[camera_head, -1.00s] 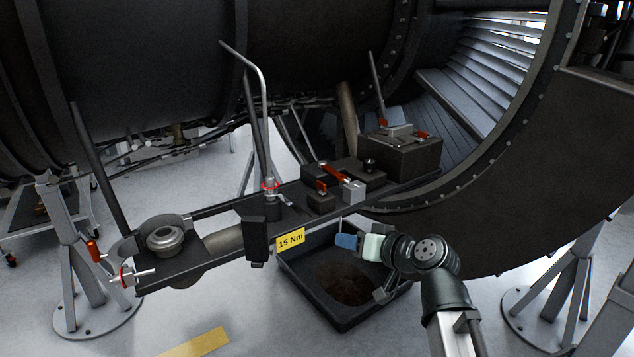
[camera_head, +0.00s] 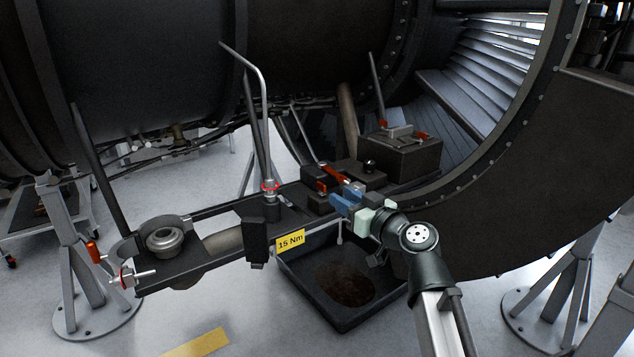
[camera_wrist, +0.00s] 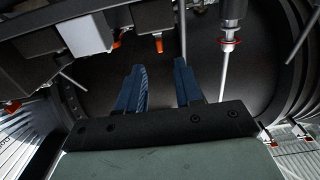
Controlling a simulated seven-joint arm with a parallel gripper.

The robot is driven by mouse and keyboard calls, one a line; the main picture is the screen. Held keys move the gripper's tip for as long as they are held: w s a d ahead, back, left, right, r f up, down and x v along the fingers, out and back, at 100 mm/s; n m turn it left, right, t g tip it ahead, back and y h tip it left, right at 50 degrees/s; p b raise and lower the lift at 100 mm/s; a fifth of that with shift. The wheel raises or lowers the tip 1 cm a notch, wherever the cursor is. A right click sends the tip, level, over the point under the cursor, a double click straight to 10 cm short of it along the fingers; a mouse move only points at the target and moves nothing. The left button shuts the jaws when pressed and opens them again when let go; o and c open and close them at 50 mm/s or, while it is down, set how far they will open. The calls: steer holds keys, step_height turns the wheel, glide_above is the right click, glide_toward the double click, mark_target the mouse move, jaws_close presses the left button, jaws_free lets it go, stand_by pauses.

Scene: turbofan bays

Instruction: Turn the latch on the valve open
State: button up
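The valve block (camera_head: 341,174) sits on the dark rail, with a long red lever (camera_head: 335,174), a shorter red piece (camera_head: 321,186) and a light grey block beside them. I cannot tell for sure which red part is the latch. In the wrist view, orange-red tips (camera_wrist: 158,44) hang under dark blocks at upper left, beside a light grey block (camera_wrist: 85,33). My gripper (camera_head: 342,202) has blue fingers just in front of the valve's grey block; contact cannot be told. In the wrist view the fingers (camera_wrist: 159,80) are apart with nothing between them.
An upright bent rod with a red ring (camera_head: 270,186) stands left of the valve. A dark box with red latches (camera_head: 400,156) sits behind right. A yellow "15 Nm" tag (camera_head: 290,241) hangs on the rail above a black tray (camera_head: 323,310). The engine casing curves closely behind.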

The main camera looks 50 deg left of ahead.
mark_target(317, 182)
steer(key=a, duration=1.1)
steer(key=shift+c, duration=0.4)
jaws_close()
